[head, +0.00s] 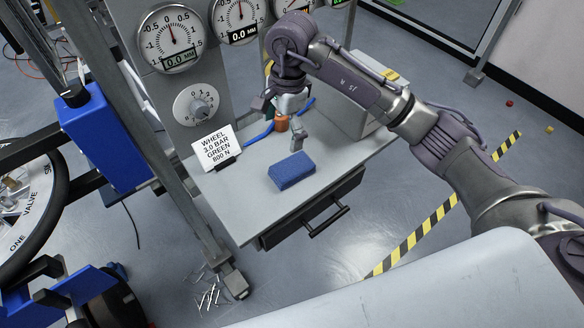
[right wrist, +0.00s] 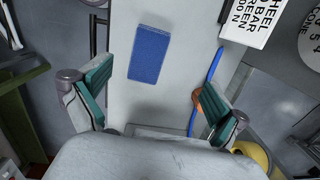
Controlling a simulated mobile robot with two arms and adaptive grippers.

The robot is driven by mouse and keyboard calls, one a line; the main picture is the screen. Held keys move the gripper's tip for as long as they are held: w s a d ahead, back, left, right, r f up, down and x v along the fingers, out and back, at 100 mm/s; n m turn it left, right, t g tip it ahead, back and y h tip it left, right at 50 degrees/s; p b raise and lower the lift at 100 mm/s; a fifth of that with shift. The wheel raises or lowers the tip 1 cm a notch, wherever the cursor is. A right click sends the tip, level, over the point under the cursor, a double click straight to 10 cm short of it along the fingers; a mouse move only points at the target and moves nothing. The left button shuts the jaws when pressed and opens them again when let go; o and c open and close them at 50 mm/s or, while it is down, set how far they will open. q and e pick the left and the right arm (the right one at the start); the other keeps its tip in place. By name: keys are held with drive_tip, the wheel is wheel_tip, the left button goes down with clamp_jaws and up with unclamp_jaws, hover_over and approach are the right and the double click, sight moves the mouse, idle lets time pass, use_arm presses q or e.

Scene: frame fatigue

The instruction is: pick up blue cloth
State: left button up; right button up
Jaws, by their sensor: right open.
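The blue cloth (head: 292,170) is a folded, block-like blue pad lying flat on the grey worktop (head: 240,205), near its front edge above the drawer. It also shows in the right wrist view (right wrist: 149,53), at the upper middle, fully visible. My right gripper (head: 279,122) is above the worktop, behind the cloth and apart from it. In the right wrist view my right gripper (right wrist: 154,92) has its teal-padded fingers spread wide with nothing between them; the cloth lies beyond the fingertips. My left gripper is not in view.
A white sign (head: 216,148) stands on the worktop left of the cloth. A blue cord-like item (head: 259,137) and an orange object (head: 281,123) are close to the right gripper. A grey box (head: 362,108) stands at the right. The worktop around the cloth is clear.

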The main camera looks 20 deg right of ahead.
drive_tip(key=d+h, duration=0.1)
drive_tip(key=d, duration=0.1)
drive_tip(key=p, duration=0.2)
hover_over(295, 164)
drive_tip(key=f, duration=0.7)
drive_tip(key=shift+w+a+f, duration=0.25)
drive_tip(key=shift+w+f, duration=0.05)
drive_tip(key=shift+f, duration=0.05)
drive_tip(key=f+p, duration=0.1)
drive_tip(key=f, duration=0.1)
drive_tip(key=f+p, duration=0.1)
drive_tip(key=f, duration=0.1)
drive_tip(key=shift+s+d, duration=0.15)
drive_tip(key=shift+s, duration=0.25)
drive_tip(key=shift+f, duration=0.7)
drive_tip(key=c, duration=1.2)
